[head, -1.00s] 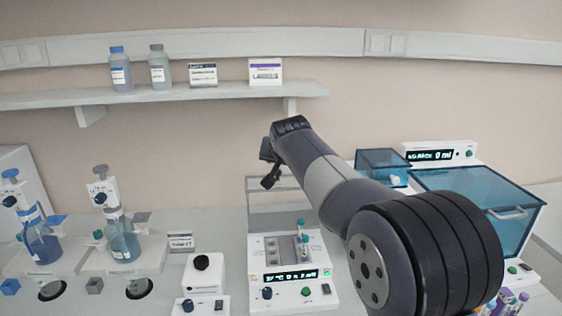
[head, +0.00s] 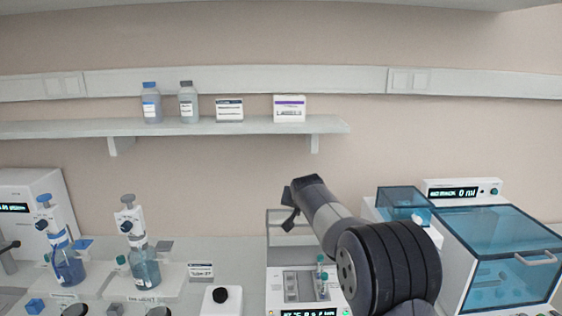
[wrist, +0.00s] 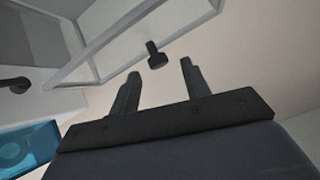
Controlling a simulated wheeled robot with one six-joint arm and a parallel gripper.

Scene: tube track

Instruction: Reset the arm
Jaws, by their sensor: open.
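My gripper (wrist: 160,84) shows in the wrist view with its two fingers apart and nothing between them. Beyond the fingertips is a small dark knob-like part (wrist: 156,55), whose nature I cannot tell. In the head view my arm is raised over the right half of the bench, and its far end is near the heater block (head: 305,285) at the bench's middle. The gripper fingers are mostly hidden behind the arm there. A tube with a teal cap (head: 322,275) stands upright in the block.
Two dispenser bottles (head: 145,268) (head: 67,265) stand at the left. A blue-lidded machine (head: 500,250) and a smaller blue-lidded box (head: 403,203) are at the right. A wall shelf (head: 230,126) holds bottles and boxes. A small device with a black knob (head: 221,295) stands front centre.

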